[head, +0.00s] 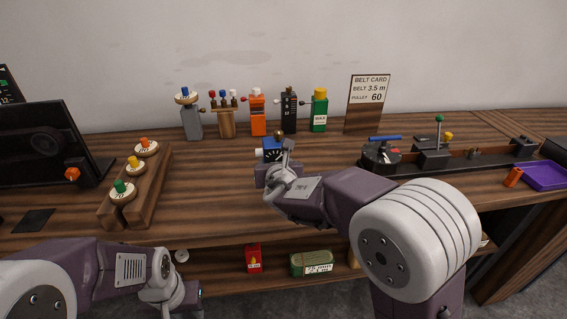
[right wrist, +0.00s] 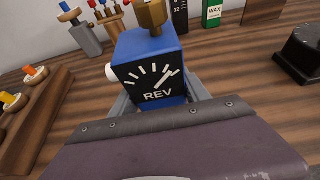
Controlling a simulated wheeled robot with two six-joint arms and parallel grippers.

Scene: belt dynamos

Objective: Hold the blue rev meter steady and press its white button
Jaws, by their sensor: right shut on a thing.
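The blue rev meter (head: 271,145) is in front of my right arm in the head view, with a brown knob on top. In the right wrist view the meter (right wrist: 150,75) shows its dial, marked REV. Its white button (right wrist: 111,72) sticks out of the side on the left of the picture. My right gripper (head: 274,166) is shut on the meter, a grey finger on each side. I cannot tell whether the meter touches the table. My left gripper (head: 186,299) is low at the front, below the table edge and away from the meter; its jaws are not clear.
Several coloured bottles and tools, among them an orange one (head: 258,112), stand along the back. A wooden rack (head: 148,195) with coloured knobs is at left, beside a dark monitor (head: 45,145). A black belt rig (head: 470,160) and purple tray (head: 544,176) are at right.

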